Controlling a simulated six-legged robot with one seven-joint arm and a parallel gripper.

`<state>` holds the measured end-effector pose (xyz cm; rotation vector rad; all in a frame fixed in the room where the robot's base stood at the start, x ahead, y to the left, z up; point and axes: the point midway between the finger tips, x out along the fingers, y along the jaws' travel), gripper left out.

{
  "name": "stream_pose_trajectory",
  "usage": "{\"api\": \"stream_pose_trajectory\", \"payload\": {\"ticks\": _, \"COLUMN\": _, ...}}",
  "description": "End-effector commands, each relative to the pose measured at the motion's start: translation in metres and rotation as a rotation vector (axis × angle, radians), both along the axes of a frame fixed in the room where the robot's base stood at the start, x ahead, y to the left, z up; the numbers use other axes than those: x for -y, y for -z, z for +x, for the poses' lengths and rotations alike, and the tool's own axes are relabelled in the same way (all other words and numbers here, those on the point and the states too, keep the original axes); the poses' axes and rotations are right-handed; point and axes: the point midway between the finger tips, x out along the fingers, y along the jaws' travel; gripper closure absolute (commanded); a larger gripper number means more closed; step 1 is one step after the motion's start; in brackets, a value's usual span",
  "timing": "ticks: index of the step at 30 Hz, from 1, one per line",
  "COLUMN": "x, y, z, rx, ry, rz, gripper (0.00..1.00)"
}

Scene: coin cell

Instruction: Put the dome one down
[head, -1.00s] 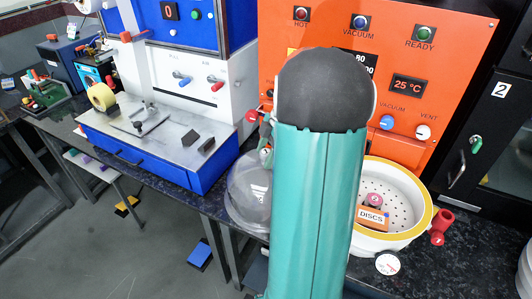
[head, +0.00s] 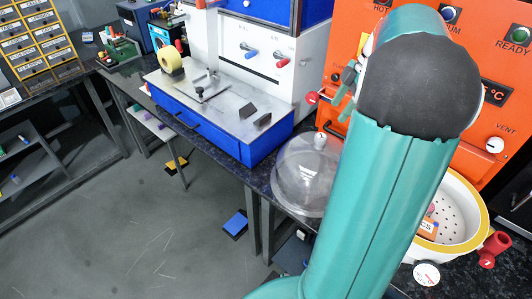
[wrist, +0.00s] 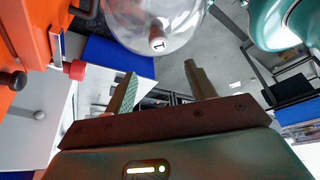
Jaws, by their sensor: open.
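The clear dome (head: 308,178) stands upright with its knob on top, at the front edge of the dark bench, right of the blue press base. Its right side is hidden behind my arm. In the wrist view the dome (wrist: 135,14) is at the top, its knob marked 1 pointing toward my fingers. My gripper (wrist: 162,85) is open and empty, with a gap between its fingertips and the knob. In the head view my gripper is mostly hidden behind my arm, with a fingertip showing above the dome.
A white perforated bowl (head: 471,246) with a yellow rim, holding an orange DISCS block, is right of my arm. A red fitting (head: 490,247) and a round gauge (head: 426,274) lie beside it. The orange panel (head: 345,62) rises behind.

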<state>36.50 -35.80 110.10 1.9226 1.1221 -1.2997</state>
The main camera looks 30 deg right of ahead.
Motion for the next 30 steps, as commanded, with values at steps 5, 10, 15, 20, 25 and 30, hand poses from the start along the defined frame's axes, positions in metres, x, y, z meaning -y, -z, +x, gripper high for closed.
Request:
{"api": "stream_pose_trajectory", "payload": {"ticks": 5, "x": -0.062, "y": -0.018, "z": 0.015, "rx": -0.053, "ry": 0.111, "rz": -0.05, "gripper": 0.45}}
{"api": "stream_pose_trajectory", "payload": {"ticks": 10, "x": -0.153, "y": -0.034, "z": 0.016, "rx": -0.091, "ry": 0.327, "rz": -0.12, "gripper": 0.45}}
{"api": "stream_pose_trajectory", "payload": {"ticks": 15, "x": -0.233, "y": -0.037, "z": -0.002, "rx": -0.065, "ry": 0.556, "rz": -0.151, "gripper": 0.45}}
{"api": "stream_pose_trajectory", "payload": {"ticks": 20, "x": -0.294, "y": -0.031, "z": -0.03, "rx": 0.001, "ry": 0.761, "rz": -0.121, "gripper": 0.45}}
{"api": "stream_pose_trajectory", "payload": {"ticks": 25, "x": -0.339, "y": -0.018, "z": -0.062, "rx": 0.071, "ry": 0.944, "rz": -0.029, "gripper": 0.45}}
{"api": "stream_pose_trajectory", "payload": {"ticks": 30, "x": -0.356, "y": -0.009, "z": -0.076, "rx": 0.099, "ry": 1.035, "rz": 0.042, "gripper": 0.45}}
